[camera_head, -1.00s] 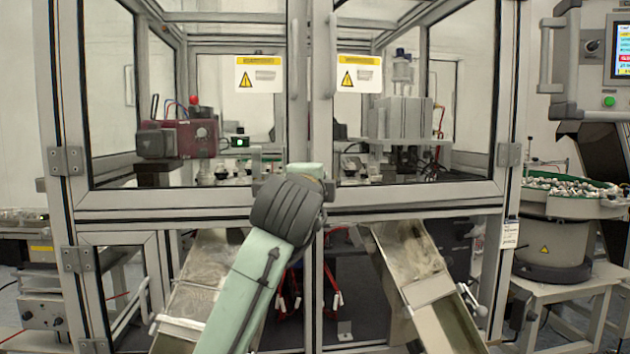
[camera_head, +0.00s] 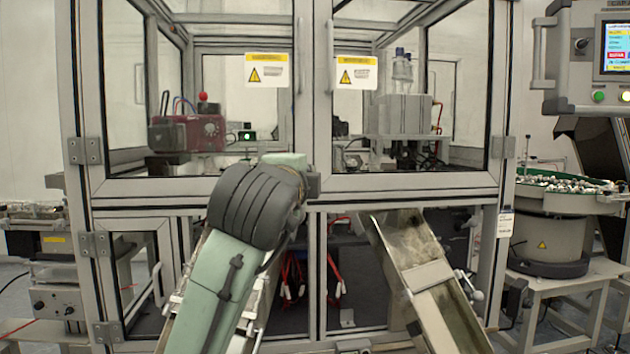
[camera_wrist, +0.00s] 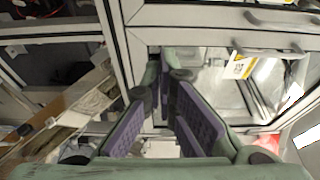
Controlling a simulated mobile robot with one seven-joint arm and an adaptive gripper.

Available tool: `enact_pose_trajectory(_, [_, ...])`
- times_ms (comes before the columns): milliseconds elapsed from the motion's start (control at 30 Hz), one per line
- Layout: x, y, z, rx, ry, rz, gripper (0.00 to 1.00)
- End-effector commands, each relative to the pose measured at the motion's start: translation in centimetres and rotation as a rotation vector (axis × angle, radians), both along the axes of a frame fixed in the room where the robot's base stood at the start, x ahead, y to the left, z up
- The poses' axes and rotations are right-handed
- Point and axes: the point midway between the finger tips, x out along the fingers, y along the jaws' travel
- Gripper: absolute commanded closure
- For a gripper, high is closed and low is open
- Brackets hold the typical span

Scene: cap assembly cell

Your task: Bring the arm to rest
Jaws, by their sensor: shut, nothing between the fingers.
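My arm, green with a dark ribbed joint, rises from the bottom of the head view in front of the cell's middle. My gripper is not visible in the head view, hidden beyond the arm's joint or out of frame. In the wrist view my gripper (camera_wrist: 166,78) has purple-padded fingers that come together at the tips, with nothing held between them. The cell's frame and doors (camera_wrist: 215,38) show behind the fingers.
The glazed cell (camera_head: 395,190) stands ahead, its doors shut. A metal chute (camera_head: 425,275) slopes out at lower right; another at left is mostly behind my arm. A bowl feeder (camera_head: 550,230) and control panel (camera_head: 590,75) stand right, another machine (camera_head: 55,285) left.

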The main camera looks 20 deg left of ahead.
Motion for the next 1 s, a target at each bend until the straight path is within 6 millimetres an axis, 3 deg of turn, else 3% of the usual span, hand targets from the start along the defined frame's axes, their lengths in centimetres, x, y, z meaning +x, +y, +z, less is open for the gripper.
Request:
enact_pose_trajectory(133, [-1.3,0.2,0.0,0.000,-0.001,0.001,1.00])
enact_pose_trajectory(367, [-1.7,0.2,0.2,-0.010,-0.019,-0.002,1.00])
enact_pose_trajectory(467, [-2.6,0.6,1.6,-0.085,-0.163,-0.014,1.00])
enact_pose_trajectory(533, [-4.5,1.4,3.4,-0.183,-0.357,-0.030,1.00])
enact_pose_trajectory(633, [-9.8,3.5,5.6,-0.348,-0.724,-0.064,1.00])
enact_pose_trajectory(733, [-17.2,5.8,5.8,-0.458,-1.088,-0.101,1.00])
enact_pose_trajectory(800, [-22.4,6.5,4.9,-0.483,-1.299,-0.133,1.00])
enact_pose_trajectory(900, [-28.9,6.1,2.9,-0.455,-1.528,-0.187,1.00])
enact_pose_trajectory(1000, [-33.7,4.5,1.0,-0.389,-1.671,-0.245,1.00])
